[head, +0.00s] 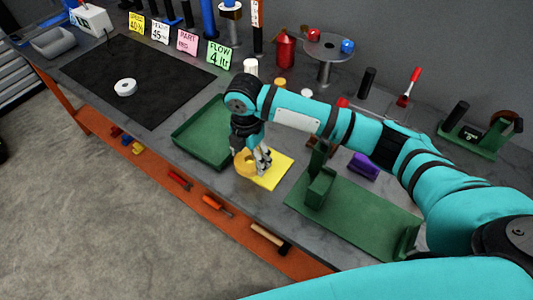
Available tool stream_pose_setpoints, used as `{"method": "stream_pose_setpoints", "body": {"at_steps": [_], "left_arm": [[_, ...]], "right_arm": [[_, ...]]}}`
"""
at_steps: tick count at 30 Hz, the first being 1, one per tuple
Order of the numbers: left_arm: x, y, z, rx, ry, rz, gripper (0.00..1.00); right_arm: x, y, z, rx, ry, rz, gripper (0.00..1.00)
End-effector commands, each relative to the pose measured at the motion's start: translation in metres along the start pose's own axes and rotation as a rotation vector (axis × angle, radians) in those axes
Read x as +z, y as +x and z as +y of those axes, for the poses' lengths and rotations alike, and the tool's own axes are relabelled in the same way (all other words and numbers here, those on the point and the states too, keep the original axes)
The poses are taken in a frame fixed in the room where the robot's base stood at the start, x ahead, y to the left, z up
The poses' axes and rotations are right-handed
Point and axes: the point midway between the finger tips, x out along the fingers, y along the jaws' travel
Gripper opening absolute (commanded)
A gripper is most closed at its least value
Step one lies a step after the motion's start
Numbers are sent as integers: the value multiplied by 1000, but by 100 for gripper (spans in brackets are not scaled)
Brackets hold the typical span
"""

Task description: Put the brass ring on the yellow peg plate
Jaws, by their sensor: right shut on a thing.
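The yellow peg plate (279,171) lies on the grey bench near its front edge, just right of the green tray. My right gripper (260,166) points down over the plate's left part and is shut on the brass ring (243,165). The ring is at the plate's left side, partly covered by the fingers. I cannot tell whether the ring touches the plate or is held just above it. The peg is hidden behind the gripper and ring. My left gripper is not in view.
A green tray (187,140) stands left of the plate, and a green fixture (360,213) stands to its right. A purple block (363,167) lies behind the fixture. A black mat (155,72) with a white roll (125,87) lies at the left. An orange shelf (200,200) runs below the bench.

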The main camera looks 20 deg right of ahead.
Motion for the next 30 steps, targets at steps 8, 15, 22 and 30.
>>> {"method": "stream_pose_setpoints", "body": {"at_steps": [8,15,22,30], "left_arm": [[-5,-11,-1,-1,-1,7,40],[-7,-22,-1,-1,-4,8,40],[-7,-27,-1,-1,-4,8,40],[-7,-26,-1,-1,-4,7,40]], "right_arm": [[33,1,-15,4,0,1,16],[46,14,-22,0,1,3,16],[46,37,-22,4,0,0,16],[46,39,-21,5,-1,-1,16]]}}
